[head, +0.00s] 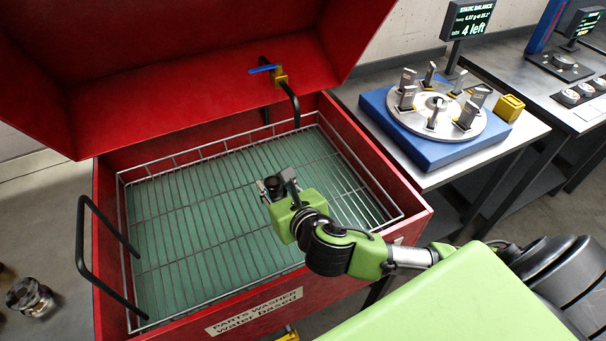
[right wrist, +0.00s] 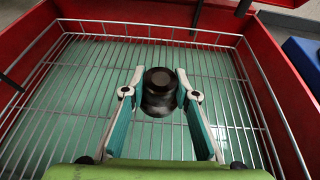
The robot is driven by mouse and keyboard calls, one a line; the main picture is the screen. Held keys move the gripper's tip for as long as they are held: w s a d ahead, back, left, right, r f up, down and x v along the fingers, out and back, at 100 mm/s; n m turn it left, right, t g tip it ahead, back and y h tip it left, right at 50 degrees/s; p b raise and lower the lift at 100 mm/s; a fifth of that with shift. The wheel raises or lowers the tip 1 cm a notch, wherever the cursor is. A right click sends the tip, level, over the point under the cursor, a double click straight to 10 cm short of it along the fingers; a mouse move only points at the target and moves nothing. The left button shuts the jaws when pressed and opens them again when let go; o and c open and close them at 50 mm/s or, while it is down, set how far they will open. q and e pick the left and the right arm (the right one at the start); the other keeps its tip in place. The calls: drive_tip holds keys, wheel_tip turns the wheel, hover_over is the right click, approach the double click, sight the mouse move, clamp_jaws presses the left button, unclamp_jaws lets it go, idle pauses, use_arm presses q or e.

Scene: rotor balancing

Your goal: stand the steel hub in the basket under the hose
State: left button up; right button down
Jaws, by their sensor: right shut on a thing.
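The steel hub (head: 273,184) is a small dark cylinder, and it also shows in the right wrist view (right wrist: 160,92). My right gripper (head: 278,188) is shut on it, with one fingertip on each side in the right wrist view (right wrist: 160,95). The hub is over the right-middle part of the wire basket (head: 170,267). I cannot tell whether it touches the wires. The black hose (head: 292,100) hangs at the basket's back edge, behind the hub and apart from it. My left gripper is not in view.
The basket sits in a red parts washer (head: 375,172) with its lid (head: 180,70) raised. A blue valve handle (head: 263,69) is by the hose. A black handle (head: 82,235) rises at the left. The basket floor around the hub is clear. A balancing rotor (head: 437,112) stands on the right bench.

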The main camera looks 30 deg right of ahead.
drive_tip(key=shift+w+d+r+n+y, duration=0.1)
drive_tip(key=shift+w+r+n+y, duration=0.2)
drive_tip(key=shift+w, duration=0.3)
drive_tip(key=shift+w+r+n+y, duration=0.2)
drive_tip(key=shift+w+r+y, duration=0.1)
drive_tip(key=shift+w, duration=0.25)
drive_tip(key=shift+w+d, duration=0.15)
drive_tip(key=shift+w, duration=0.15)
drive_tip(key=w+d+f+p, duration=0.1)
drive_tip(key=w+d+f, duration=0.35)
drive_tip(key=d, duration=0.35)
hover_over(298, 179)
drive_tip(key=f, duration=0.4)
drive_tip(key=shift+s+a+f, duration=0.25)
drive_tip(key=shift+s, duration=0.05)
drive_tip(key=shift+w+d+f, duration=0.2)
drive_tip(key=shift+d+f, duration=0.1)
drive_tip(key=shift+f, duration=1.7)
